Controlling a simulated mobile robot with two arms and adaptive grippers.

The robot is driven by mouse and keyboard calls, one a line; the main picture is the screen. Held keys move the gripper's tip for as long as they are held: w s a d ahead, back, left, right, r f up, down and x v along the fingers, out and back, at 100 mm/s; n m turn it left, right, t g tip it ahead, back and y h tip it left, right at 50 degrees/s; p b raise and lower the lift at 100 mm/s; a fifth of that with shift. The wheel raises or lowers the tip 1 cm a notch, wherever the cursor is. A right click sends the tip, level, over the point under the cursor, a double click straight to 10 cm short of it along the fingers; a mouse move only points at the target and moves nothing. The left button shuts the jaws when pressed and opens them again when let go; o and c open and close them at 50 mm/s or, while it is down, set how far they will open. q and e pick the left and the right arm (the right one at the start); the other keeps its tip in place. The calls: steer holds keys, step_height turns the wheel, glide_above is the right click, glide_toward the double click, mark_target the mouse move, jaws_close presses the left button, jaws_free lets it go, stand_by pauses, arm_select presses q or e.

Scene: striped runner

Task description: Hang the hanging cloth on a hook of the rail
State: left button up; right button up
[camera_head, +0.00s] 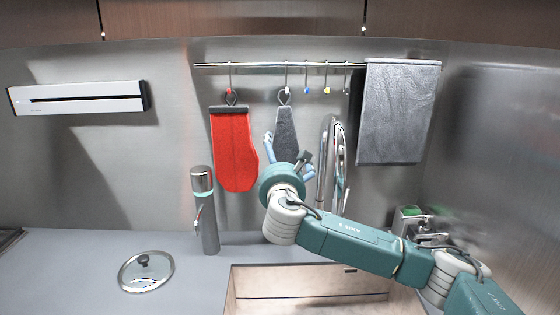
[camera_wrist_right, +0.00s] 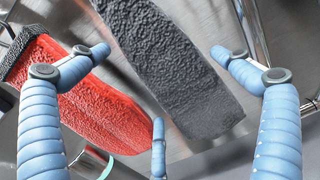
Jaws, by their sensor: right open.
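A dark grey cloth (camera_head: 285,124) hangs by a loop from a hook (camera_head: 286,88) of the metal rail (camera_head: 330,65). It fills the upper middle of the right wrist view (camera_wrist_right: 172,68). My right gripper (camera_head: 287,156) is just in front of the lower part of this cloth and hides its bottom end in the head view. In the wrist view its blue fingers (camera_wrist_right: 160,75) are spread, with the cloth beyond and between them. No finger is clearly closed on it. My left gripper is not in view.
A red mitt (camera_head: 234,150) hangs close on the left. Coloured hooks (camera_head: 307,90) are free on the right. A large grey towel (camera_head: 398,112) drapes over the rail's right end. A tap (camera_head: 326,165), a dispenser (camera_head: 205,210) and a glass lid (camera_head: 146,272) are below.

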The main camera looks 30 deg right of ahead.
steer(key=v, duration=1.2)
steer(key=shift+s, duration=0.1)
